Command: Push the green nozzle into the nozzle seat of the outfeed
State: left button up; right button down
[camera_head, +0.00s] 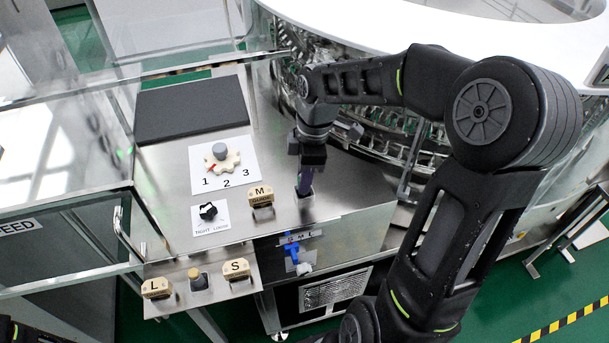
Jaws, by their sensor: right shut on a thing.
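My right gripper (306,163) points down over the steel counter, right of the block marked M. It is shut on a narrow dark purple piece (305,182), mostly covered by the jaws. The piece's lower end is at or close to the counter top; I cannot tell whether it sits in a seat. I cannot make out a green nozzle or a separate nozzle seat in this view. My left gripper is not in view.
The steel counter (175,160) carries a dark mat (191,110), a cream star knob (222,160), a black knob (208,211) and tan blocks marked M (261,196), L (156,288) and S (236,269). A blue valve (291,250) is on the front. The round washer (365,125) stands behind my right arm.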

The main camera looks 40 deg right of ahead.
jog(key=shift+f+b, duration=0.3)
jog(key=shift+f, duration=0.15)
jog(key=c, duration=1.1)
grip_release()
jog(key=shift+c, duration=0.2)
jog(key=shift+r, duration=0.1)
jog(key=r, duration=0.7)
jog(key=shift+s+d+r, duration=0.25)
jog(key=shift+d+r, duration=0.1)
